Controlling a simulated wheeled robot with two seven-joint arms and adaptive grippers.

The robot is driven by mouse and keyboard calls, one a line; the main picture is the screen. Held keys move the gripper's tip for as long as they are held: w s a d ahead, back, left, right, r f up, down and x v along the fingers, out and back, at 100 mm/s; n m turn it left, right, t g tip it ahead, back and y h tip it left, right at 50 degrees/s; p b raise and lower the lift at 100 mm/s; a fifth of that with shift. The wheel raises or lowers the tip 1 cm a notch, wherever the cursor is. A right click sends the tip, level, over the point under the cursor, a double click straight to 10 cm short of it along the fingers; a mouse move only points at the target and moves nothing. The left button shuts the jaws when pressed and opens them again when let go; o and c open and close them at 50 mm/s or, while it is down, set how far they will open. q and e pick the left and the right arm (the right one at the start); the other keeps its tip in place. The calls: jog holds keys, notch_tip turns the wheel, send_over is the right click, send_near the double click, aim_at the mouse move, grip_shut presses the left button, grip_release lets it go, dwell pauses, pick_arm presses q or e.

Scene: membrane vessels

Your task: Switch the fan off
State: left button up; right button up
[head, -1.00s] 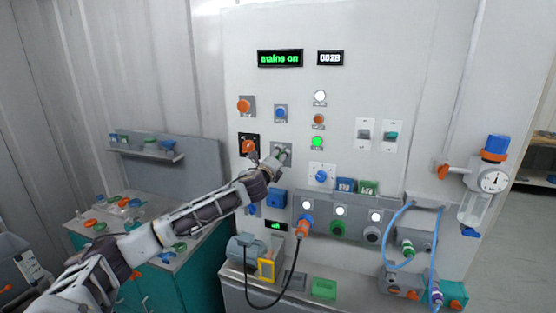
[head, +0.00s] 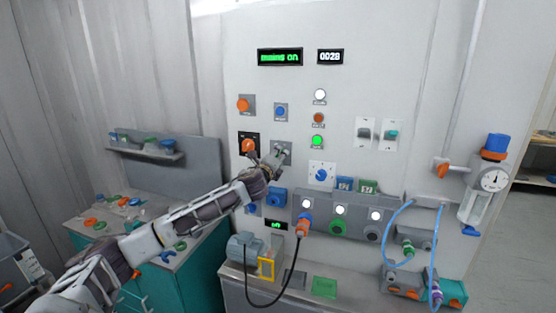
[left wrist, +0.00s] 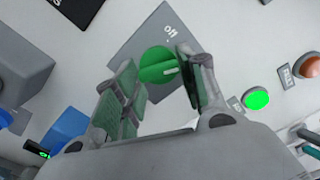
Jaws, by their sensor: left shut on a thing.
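My left gripper (head: 276,156) is at the control panel, in front of a small grey plate (head: 283,145) to the right of the black plate with an orange knob (head: 249,145). In the left wrist view a round green knob (left wrist: 157,66) with a pale pointer mark sits on this grey plate, under the printed word "off" (left wrist: 170,32). My left gripper's fingers (left wrist: 160,72) stand on either side of the green knob and are shut on it. The pointer mark faces right in that view, not at the word. In the head view the fingers hide the knob. My right gripper is not in view.
The upper display (head: 280,57) reads "mains on". A lit green lamp (head: 317,141) and a blue dial (head: 321,174) are right of the gripper. A blue block (head: 277,197) juts out below it. A cable hangs from the orange plug (head: 303,226).

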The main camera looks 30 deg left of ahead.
pick_arm(q)
jog(key=shift+r+n+b, duration=0.1)
jog(key=shift+n+b, duration=1.2)
jog(key=shift+n, duration=4.4)
jog(key=o, duration=1)
jog(key=shift+o, duration=0.2)
jog(key=shift+s, duration=0.15)
jog(key=v, duration=1.1)
jog(key=shift+s, duration=0.35)
